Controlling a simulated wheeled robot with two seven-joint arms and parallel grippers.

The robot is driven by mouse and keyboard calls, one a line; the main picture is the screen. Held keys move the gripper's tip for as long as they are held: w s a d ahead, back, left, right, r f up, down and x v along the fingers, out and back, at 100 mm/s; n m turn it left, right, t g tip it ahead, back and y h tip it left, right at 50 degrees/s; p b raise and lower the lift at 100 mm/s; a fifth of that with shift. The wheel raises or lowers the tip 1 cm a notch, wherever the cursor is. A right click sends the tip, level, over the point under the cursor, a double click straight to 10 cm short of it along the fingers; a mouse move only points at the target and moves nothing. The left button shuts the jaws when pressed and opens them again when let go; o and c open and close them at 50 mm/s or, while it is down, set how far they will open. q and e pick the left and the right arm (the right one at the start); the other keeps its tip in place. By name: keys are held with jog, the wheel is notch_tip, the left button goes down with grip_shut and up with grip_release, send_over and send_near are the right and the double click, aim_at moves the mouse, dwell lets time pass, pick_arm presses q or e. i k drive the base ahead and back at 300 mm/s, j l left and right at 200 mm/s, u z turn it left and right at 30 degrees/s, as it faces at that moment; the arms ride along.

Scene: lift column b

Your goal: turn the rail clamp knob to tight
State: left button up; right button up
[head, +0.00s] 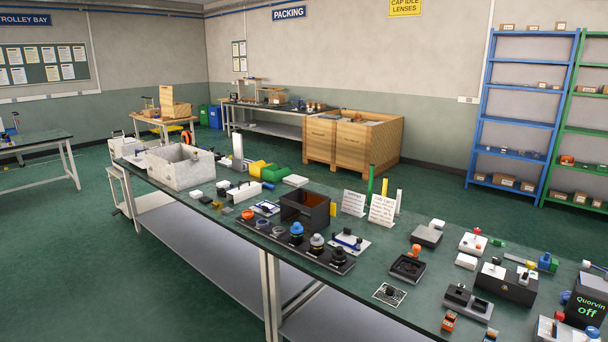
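No rail clamp knob can be told for sure at this size. A white plate with a small dark fitting (349,242) lies on the long green workbench (370,275) right of the middle. A similar small plate (265,208) lies further left. A dark base strip (262,236) carries several knob-like parts, among them a blue-topped one (296,231) and a dark one (337,256). Whether any of these is the clamp knob, and how it is turned, I cannot tell. Neither of my grippers is in view.
The bench is crowded: a black open box (305,207), two white cards (382,210), a dark tray (407,268), a dark box (505,287) and a display reading "Quorvin off" (587,302). A grey bin (181,167) stands at the far left end. Green floor is open left of the bench.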

aim_at(529, 265)
jog(key=z, duration=1.4)
jog(key=i+j+z, duration=0.15)
jog(key=j, duration=0.2)
jog(key=i+j+z, duration=0.15)
jog(key=j, duration=0.25)
jog(key=i+j+z, duration=0.15)
jog(key=j, duration=0.2)
jog(key=z, duration=1.2)
jog(key=k+l, duration=0.05)
